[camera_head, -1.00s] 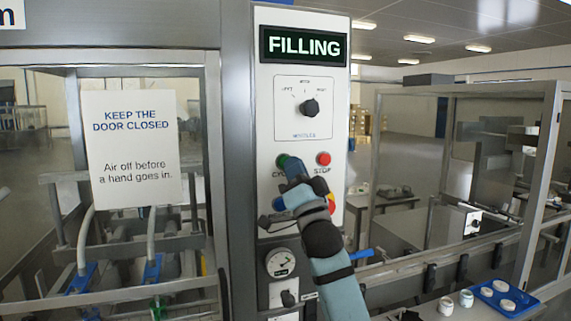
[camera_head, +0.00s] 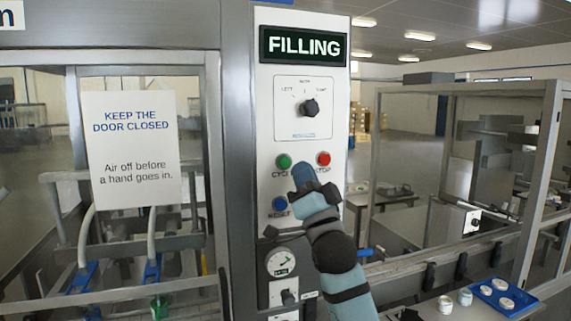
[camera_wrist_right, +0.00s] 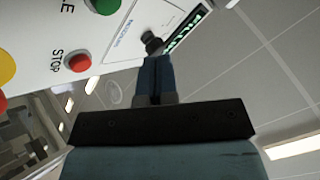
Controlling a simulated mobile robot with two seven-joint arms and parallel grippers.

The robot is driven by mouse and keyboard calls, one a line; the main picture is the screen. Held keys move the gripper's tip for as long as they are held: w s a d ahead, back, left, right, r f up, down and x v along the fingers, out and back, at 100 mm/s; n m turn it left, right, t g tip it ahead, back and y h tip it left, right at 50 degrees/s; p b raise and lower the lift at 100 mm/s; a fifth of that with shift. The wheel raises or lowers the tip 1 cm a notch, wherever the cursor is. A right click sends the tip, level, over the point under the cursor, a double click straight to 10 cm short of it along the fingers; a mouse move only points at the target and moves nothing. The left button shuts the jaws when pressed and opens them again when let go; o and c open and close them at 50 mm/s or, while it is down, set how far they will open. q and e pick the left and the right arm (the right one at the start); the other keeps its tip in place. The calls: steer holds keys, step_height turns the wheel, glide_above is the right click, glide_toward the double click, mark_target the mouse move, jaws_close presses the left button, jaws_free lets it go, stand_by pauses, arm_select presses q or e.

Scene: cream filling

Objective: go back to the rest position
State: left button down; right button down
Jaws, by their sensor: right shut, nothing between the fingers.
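My right gripper (camera_head: 303,170) is in front of the control panel, its blue fingers shut and empty. In the head view it stands between the green cycle button (camera_head: 284,161) and the red stop button (camera_head: 323,159), above the blue button (camera_head: 280,203). Its arm rises from the lower right. In the right wrist view the closed fingers (camera_wrist_right: 155,72) point toward the panel's black selector knob (camera_wrist_right: 151,42), with the red stop button (camera_wrist_right: 78,61) to the left. I cannot tell the gap between fingers and panel. My left gripper is not in view.
The display (camera_head: 304,45) reads FILLING. A gauge (camera_head: 280,262) sits low on the panel. A guarded machine with a door sign (camera_head: 131,145) stands left. A conveyor rail and a blue tray (camera_head: 506,297) of white jars are at right.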

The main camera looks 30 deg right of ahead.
steer(key=shift+f, duration=0.1)
stand_by(0.3)
steer(key=s+a+f+n+g+y+p, duration=0.1)
steer(key=a+f+n+g+y, duration=0.25)
steer(key=f, duration=1.35)
steer(key=s+a+f+n+g+y+p, duration=0.15)
steer(key=a+f+n+g, duration=0.3)
steer(key=f, duration=1.35)
steer(key=s+a+f+n+g+y, duration=0.1)
steer(key=s+a+f+g, duration=0.3)
steer(key=s+f, duration=0.7)
steer(key=s+a+f+n+g+y, duration=0.1)
steer(key=s+a+f+n+g, duration=0.2)
steer(key=s+f, duration=0.8)
steer(key=shift+s+a+f+g, duration=0.2)
steer(key=shift+a+f+g, duration=0.3)
steer(key=shift+a+f, duration=0.45)
steer(key=shift+r, duration=0.1)
